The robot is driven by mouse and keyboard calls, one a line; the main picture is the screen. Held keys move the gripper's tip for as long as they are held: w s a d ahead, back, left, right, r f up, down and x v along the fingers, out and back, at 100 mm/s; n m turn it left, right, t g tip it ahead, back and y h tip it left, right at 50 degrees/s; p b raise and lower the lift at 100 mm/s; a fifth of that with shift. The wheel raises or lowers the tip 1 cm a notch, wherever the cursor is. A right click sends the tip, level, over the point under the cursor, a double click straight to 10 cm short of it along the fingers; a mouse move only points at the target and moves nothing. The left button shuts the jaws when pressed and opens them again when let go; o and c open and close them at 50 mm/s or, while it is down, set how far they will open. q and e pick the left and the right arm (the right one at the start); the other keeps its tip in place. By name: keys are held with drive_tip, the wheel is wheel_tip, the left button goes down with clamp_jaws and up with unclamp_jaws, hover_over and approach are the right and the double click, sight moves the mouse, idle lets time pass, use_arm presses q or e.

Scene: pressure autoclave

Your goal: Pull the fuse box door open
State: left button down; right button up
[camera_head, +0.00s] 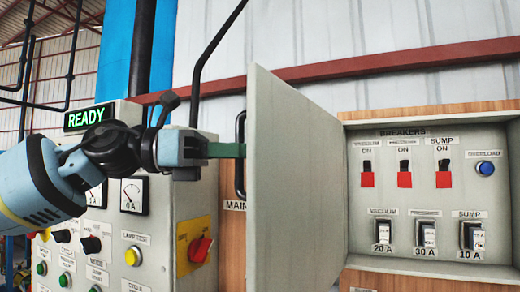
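The fuse box door (300,185) is a grey panel that stands swung wide open toward me, hinged at the left side of the fuse box (430,205). Its black handle (240,185) is on the door's outer face, at the left. My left gripper (238,150) comes in from the left, and its green finger lies across the handle bar. The gripper appears shut on the handle; the far finger is hidden. Inside the open box, red-based breaker switches, a blue overload button and several fuses show. My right gripper is not in view.
A grey control panel (130,215) with a READY display, gauges, buttons and a red rotary switch (200,249) stands at the left, below and behind my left arm. A black pipe (205,65) rises behind the gripper. The space before the open box is clear.

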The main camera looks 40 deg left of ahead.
use_arm(q)
drive_tip(key=a+m+g+h, duration=0.1)
drive_tip(key=a, duration=0.7)
drive_tip(key=shift+w+a, duration=0.25)
drive_tip(key=shift+w, duration=0.1)
drive_tip(key=c, duration=1.8)
unclamp_jaws()
drive_tip(key=shift+d, duration=0.1)
drive_tip(key=v, duration=0.7)
drive_tip(key=shift+s+a, duration=0.2)
drive_tip(key=shift+a, duration=0.15)
